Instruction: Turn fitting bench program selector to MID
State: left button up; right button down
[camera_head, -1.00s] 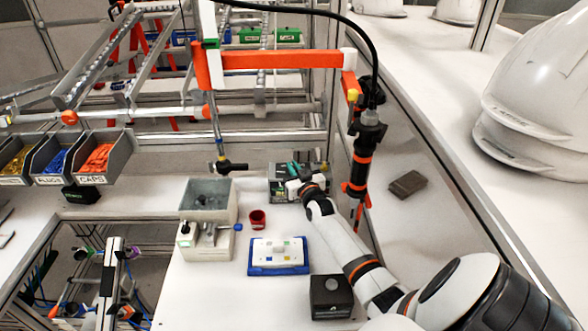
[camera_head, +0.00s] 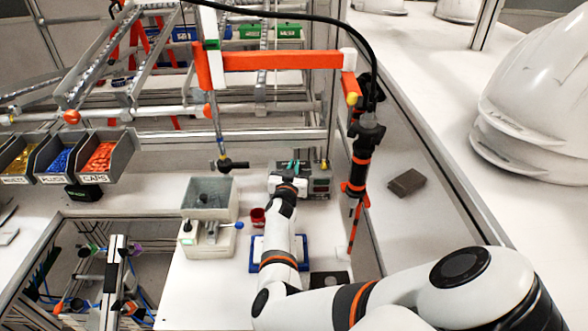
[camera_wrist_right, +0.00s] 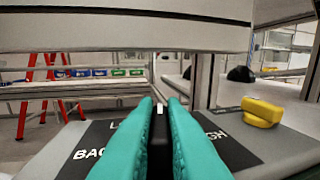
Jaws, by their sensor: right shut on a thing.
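The fitting bench's control box (camera_head: 318,186) is a grey box at the back of the white bench, partly hidden by my right arm. My right gripper (camera_head: 290,167) is at its top with teal fingertips. In the right wrist view the teal fingers (camera_wrist_right: 160,120) are shut on the black selector knob (camera_wrist_right: 158,145), one finger on each side. The knob has a white mark at its far end, which points away, roughly straight ahead. Dark label plates (camera_wrist_right: 96,145) lie around it, with lettering partly covered by the fingers. My left gripper is not in view.
A yellow block-like button (camera_wrist_right: 262,111) sits right of the knob. A grey bin (camera_head: 209,198), red cup (camera_head: 258,217) and blue-edged tray (camera_head: 256,262) are on the bench. A hanging black and orange tool (camera_head: 360,160) stands close right of my arm.

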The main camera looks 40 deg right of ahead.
jog(key=shift+m+g+h+b, duration=0.5)
jog(key=shift+m+g+h, duration=0.15)
jog(key=shift+g, duration=0.25)
jog(key=c, duration=1.5)
grip_release()
